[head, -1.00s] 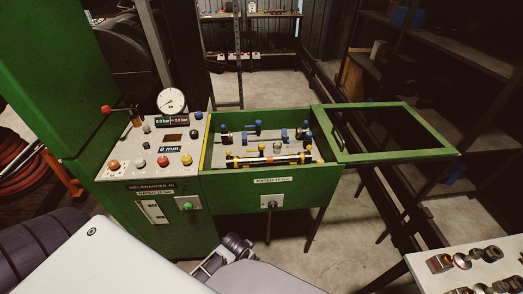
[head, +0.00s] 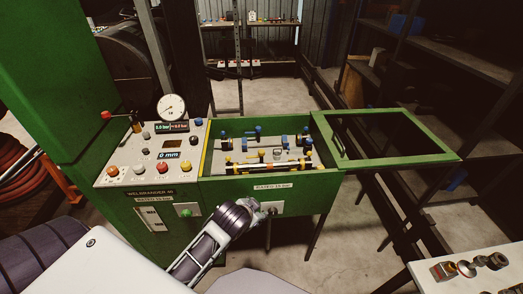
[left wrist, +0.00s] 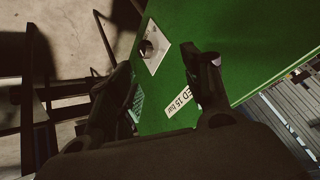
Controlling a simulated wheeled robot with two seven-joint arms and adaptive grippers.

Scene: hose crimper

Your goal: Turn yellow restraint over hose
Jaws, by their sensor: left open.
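The dark hose (head: 268,168) lies across the front of the open green test box (head: 238,188), with yellow pieces near its ends. A yellow-ended restraint (head: 308,162) shows by the hose's right end; its exact turn is too small to tell. My left gripper (head: 262,212) is outside the box, in front of its front wall, below the hose and beside the white plate with a dark knob (head: 279,207). In the left wrist view its two dark fingers are apart with nothing between them (left wrist: 157,68), facing the green wall. My right gripper does not show.
A control panel (head: 150,158) with coloured buttons and a gauge stands left of the box. Its green-framed lid (head: 398,160) is open to the right. Blue-handled fittings (head: 284,141) stand inside the box. A table with metal fittings (head: 470,268) is at lower right.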

